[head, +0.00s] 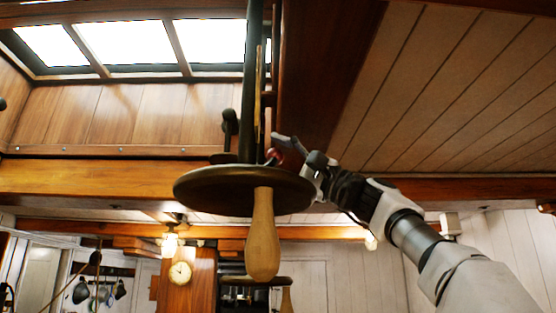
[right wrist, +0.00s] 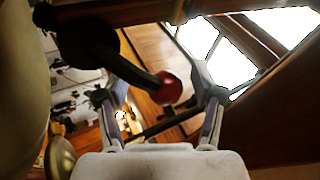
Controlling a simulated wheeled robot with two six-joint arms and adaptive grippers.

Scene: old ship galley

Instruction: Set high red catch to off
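The high red catch shows as a red ball knob (right wrist: 168,88) on the end of a dark lever (right wrist: 128,70) in the right wrist view. In the head view the red knob (head: 272,156) is small and partly hidden, just above a dark round disc. My right gripper (head: 293,160) reaches up to it from the right. In the right wrist view the right gripper (right wrist: 158,95) is open, with its fingers spread on either side of the knob. I cannot tell whether a finger touches it. My left gripper is out of view.
The dark disc (head: 225,187) with a wooden handle (head: 262,235) hangs just left of my right gripper. A black-knobbed lever (head: 229,125) stands behind the disc. A dark upright post (head: 250,80) rises above it. A sloping plank ceiling (head: 450,90) is at the right.

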